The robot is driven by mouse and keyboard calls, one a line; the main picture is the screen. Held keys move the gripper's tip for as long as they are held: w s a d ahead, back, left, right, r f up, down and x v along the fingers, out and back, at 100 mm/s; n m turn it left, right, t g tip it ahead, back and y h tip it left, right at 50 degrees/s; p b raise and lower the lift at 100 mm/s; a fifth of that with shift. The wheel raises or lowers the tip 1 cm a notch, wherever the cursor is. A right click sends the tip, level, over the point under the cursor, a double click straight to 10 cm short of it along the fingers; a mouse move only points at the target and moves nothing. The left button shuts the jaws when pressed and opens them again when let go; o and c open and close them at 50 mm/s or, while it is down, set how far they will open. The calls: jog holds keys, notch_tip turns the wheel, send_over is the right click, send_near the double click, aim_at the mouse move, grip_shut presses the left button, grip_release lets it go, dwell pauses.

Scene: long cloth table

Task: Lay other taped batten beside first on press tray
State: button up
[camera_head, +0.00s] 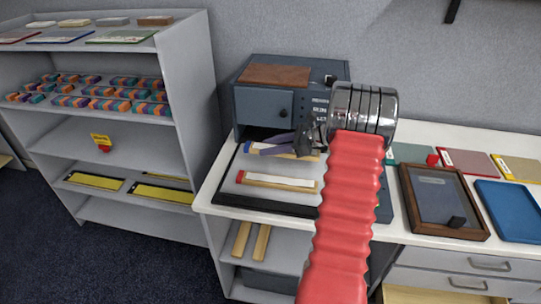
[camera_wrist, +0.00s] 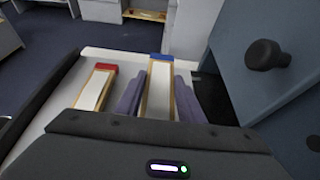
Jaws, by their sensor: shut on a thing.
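A wooden batten with a white strip and a red taped end (camera_head: 277,181) lies on the pale press tray (camera_head: 225,190), which has a black border. It shows at left in the wrist view (camera_wrist: 95,88). A second batten with a blue taped end (camera_wrist: 160,85) is between the two purple fingers of my gripper (camera_wrist: 158,92), which is shut on it. In the head view my gripper (camera_head: 283,143) partly covers this batten. It lies roughly parallel to the red-ended one, nearer the press, with a gap between them. I cannot tell whether it touches the tray.
The blue-grey press (camera_head: 257,105) stands right behind the tray, its knob (camera_wrist: 266,54) close to my gripper at right in the wrist view. A framed tray (camera_head: 440,200) and blue tray (camera_head: 510,208) are to the right.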

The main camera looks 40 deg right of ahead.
aim_at(270, 161)
jog(key=shift+f, duration=1.85)
jog(key=o, duration=1.1)
jog(key=v, duration=1.2)
